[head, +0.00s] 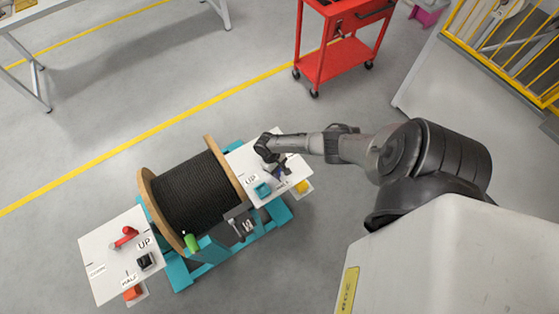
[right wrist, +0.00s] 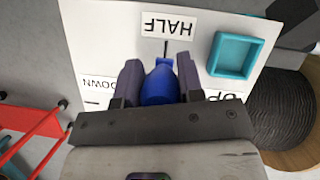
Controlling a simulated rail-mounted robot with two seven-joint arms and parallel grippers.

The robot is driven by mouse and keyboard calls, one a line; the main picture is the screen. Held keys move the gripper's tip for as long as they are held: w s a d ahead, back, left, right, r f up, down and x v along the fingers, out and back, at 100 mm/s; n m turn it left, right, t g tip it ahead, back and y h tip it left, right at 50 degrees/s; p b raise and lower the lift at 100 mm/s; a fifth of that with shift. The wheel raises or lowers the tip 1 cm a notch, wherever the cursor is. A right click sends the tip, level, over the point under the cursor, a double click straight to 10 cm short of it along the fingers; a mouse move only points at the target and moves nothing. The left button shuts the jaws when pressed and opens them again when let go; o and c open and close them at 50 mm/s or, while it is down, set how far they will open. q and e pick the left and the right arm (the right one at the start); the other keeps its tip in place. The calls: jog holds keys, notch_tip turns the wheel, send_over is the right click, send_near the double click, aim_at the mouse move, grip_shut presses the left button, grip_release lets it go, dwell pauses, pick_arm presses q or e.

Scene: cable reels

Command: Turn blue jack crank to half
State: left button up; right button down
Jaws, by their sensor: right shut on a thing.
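The blue jack crank (right wrist: 160,85) stands on the white right-hand panel (right wrist: 85,30) of the reel stand. My right gripper (right wrist: 160,72) is shut on the crank's blue grip, one dark finger on each side. The crank's blue tip points at the short black line under the HALF label (right wrist: 168,25). A DOWN label (right wrist: 98,86) lies to the left and an UP label, partly covered, to the right. In the head view my right gripper (head: 279,169) is over this panel and hides most of the crank. My left gripper is not in view.
A teal square tray (right wrist: 231,55) sits on the panel beside the crank. The black cable reel (head: 195,195) stands left of it. The left panel (head: 100,258) carries a red crank (head: 125,238). A red cart (head: 340,62) stands behind on open floor.

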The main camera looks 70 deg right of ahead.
jog(key=c, duration=0.8)
grip_release()
jog(key=shift+o, duration=0.2)
jog(key=p+v, duration=0.3)
jog(key=v, duration=1.1)
